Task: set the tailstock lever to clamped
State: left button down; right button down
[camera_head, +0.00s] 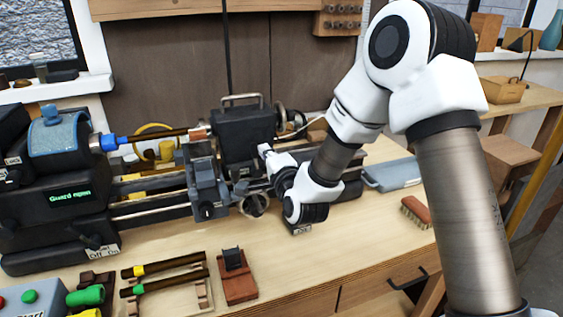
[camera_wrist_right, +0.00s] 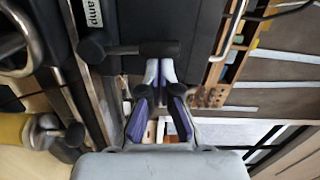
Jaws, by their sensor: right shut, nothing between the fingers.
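The tailstock (camera_head: 243,133) is the dark block with a metal handle on top, at the right end of the lathe. My right gripper (camera_head: 266,151) is at its front right side. In the right wrist view the gripper (camera_wrist_right: 160,68) is shut and empty. A black lever (camera_wrist_right: 135,48) with a round knob lies across the view just beyond the fingertips, close to them; I cannot tell if they touch. A label ending in "amp" (camera_wrist_right: 94,13) is above the knob, on the dark tailstock body. In the head view I cannot make out the lever. My left gripper is out of view.
A handwheel (camera_wrist_right: 15,42) is at the left of the wrist view. The lathe carriage (camera_head: 207,185) stands left of my right gripper. A brush (camera_head: 416,211) and a grey-blue case (camera_head: 391,174) lie to the right.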

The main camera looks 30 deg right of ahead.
aim_at(253, 154)
jog(key=a+n, duration=0.1)
jog(key=a+n+b, duration=0.1)
jog(key=n, duration=0.1)
jog(key=shift+w+a, duration=0.1)
jog(key=shift+w, duration=0.15)
jog(key=shift+w+a+n, duration=0.1)
jog(key=shift+a+n, duration=0.4)
jog(key=shift+n, duration=0.5)
